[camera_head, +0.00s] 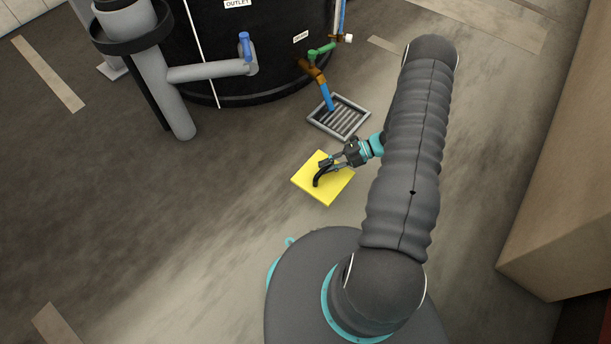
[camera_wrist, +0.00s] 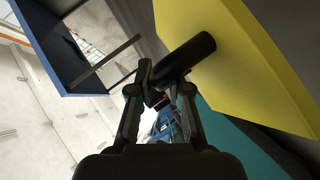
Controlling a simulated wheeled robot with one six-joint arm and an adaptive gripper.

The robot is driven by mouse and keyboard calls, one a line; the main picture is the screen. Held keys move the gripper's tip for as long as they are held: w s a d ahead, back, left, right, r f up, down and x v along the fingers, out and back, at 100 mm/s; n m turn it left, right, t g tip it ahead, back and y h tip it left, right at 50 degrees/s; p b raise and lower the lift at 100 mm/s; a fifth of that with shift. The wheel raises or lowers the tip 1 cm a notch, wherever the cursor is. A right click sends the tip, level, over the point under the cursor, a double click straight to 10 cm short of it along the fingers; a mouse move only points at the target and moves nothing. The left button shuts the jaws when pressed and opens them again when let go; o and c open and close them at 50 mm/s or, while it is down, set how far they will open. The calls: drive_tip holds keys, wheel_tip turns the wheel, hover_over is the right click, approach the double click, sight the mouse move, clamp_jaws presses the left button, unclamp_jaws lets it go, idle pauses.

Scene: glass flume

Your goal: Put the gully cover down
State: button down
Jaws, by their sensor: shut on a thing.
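The gully cover (camera_head: 325,188) is a yellow square plate with a black bent handle. My gripper (camera_head: 322,167) is shut on that handle, reaching in from the upper right. In the wrist view, the yellow plate (camera_wrist: 240,50) fills the upper right and the black handle (camera_wrist: 188,58) runs between the fingertips of my gripper (camera_wrist: 160,97). The gully (camera_head: 350,108) is a square grey frame with a slatted grate, just beyond the cover and a little right. The cover is beside it, and the grate shows uncovered. I cannot tell whether the cover touches the floor.
A black tank (camera_head: 265,85) stands behind, with a blue-handled outlet pipe (camera_head: 208,71). A blue drain pipe (camera_head: 327,97) ends above the gully. A large tan box-like block (camera_head: 560,190) stands on the right. The floor left of the cover is clear.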

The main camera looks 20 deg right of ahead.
sight(304, 168)
drive_tip(key=w+a+f, duration=0.1)
drive_tip(key=a, duration=0.1)
drive_tip(key=w+a+f, duration=0.1)
drive_tip(key=a+f, duration=0.1)
drive_tip(key=w+a+f, duration=0.1)
drive_tip(key=a, duration=0.1)
drive_tip(key=shift+w+a+f+b, duration=0.1)
drive_tip(key=shift+w+f+b, duration=0.05)
drive_tip(key=shift+w+b, duration=0.2)
drive_tip(key=shift+f+b, duration=0.35)
drive_tip(key=shift+f, duration=1.65)
drive_tip(key=shift+f, duration=0.15)
drive_tip(key=c, duration=1.1)
unclamp_jaws()
